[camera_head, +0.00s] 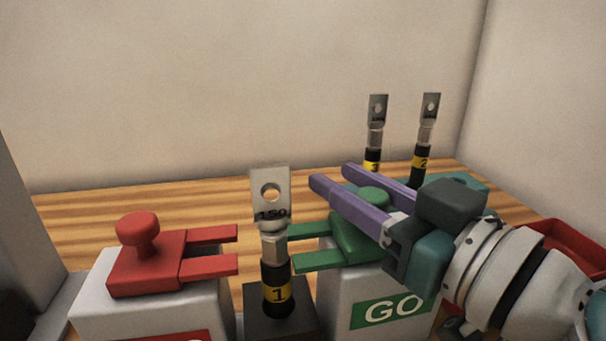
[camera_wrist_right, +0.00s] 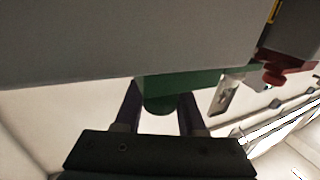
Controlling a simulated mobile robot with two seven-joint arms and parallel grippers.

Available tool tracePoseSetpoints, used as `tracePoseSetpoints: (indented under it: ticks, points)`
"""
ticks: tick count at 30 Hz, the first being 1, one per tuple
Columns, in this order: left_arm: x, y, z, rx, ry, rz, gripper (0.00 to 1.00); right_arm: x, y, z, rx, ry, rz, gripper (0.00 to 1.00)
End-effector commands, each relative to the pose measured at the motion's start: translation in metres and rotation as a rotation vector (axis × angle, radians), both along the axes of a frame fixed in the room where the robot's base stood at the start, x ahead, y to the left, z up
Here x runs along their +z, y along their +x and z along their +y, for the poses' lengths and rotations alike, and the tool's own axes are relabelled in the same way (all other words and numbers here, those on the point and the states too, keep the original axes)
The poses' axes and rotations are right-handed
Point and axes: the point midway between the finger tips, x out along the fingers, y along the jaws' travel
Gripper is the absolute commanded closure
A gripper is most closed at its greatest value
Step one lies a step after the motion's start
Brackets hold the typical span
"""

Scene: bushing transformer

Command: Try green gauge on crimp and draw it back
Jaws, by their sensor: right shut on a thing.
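The green gauge (camera_head: 350,238) has two prongs pointing left and a round knob (camera_head: 372,195) on top. It is at the top of the white GO block (camera_head: 345,290); I cannot tell whether it rests on it. My right gripper (camera_head: 335,178) has its purple fingers shut on the knob, one on each side; the green gauge also shows in the right wrist view (camera_wrist_right: 180,85). The crimp lug marked 1 (camera_head: 272,245) stands upright on a dark block, just left of the prong tips. The prongs appear beside the crimp, not around it. My left gripper is not in view.
A red gauge (camera_head: 150,262) with a knob sits on another white block (camera_head: 150,310) at left, its prongs toward lug 1. Two more upright lugs (camera_head: 375,135) (camera_head: 427,135) stand behind my right gripper. A red tray (camera_head: 570,245) is at right. Wooden table (camera_head: 120,215) is clear at back left.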

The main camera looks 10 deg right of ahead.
Motion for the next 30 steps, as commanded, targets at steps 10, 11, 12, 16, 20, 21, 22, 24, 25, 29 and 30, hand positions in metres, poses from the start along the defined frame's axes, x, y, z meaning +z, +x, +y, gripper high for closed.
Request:
tracePoseSetpoints:
  ticks: [10, 11, 12, 16, 20, 21, 22, 24, 25, 29, 30]
  points:
    - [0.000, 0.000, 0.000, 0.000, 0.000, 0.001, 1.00, 0.000, 0.000, 0.000, -0.001, 0.000, 0.001, 1.00]
    - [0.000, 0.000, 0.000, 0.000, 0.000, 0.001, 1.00, 0.000, 0.000, 0.000, -0.001, 0.000, 0.001, 1.00]
    - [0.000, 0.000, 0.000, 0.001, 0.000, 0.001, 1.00, 0.000, 0.000, 0.000, -0.001, 0.000, 0.001, 1.00]
    - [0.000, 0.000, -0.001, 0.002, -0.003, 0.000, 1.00, 0.000, 0.000, 0.000, -0.001, 0.000, 0.001, 1.00]
    - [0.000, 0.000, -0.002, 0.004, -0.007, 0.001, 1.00, -0.001, 0.000, 0.000, -0.001, 0.000, 0.001, 1.00]
    - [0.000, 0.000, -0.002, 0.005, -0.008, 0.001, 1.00, -0.001, 0.000, 0.000, -0.001, 0.000, 0.001, 1.00]
    - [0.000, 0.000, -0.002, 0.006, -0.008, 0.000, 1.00, -0.001, 0.000, 0.000, -0.001, 0.000, 0.001, 1.00]
    - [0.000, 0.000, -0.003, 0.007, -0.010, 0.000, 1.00, -0.001, 0.000, 0.000, -0.001, 0.000, 0.001, 1.00]
    - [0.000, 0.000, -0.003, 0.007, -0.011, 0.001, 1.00, -0.001, 0.000, 0.002, -0.001, 0.000, 0.001, 1.00]
    - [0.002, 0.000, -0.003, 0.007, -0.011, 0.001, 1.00, 0.000, 0.000, 0.018, 0.000, 0.000, 0.002, 1.00]
    - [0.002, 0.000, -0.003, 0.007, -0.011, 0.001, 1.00, 0.000, 0.000, 0.023, 0.001, 0.000, 0.001, 1.00]
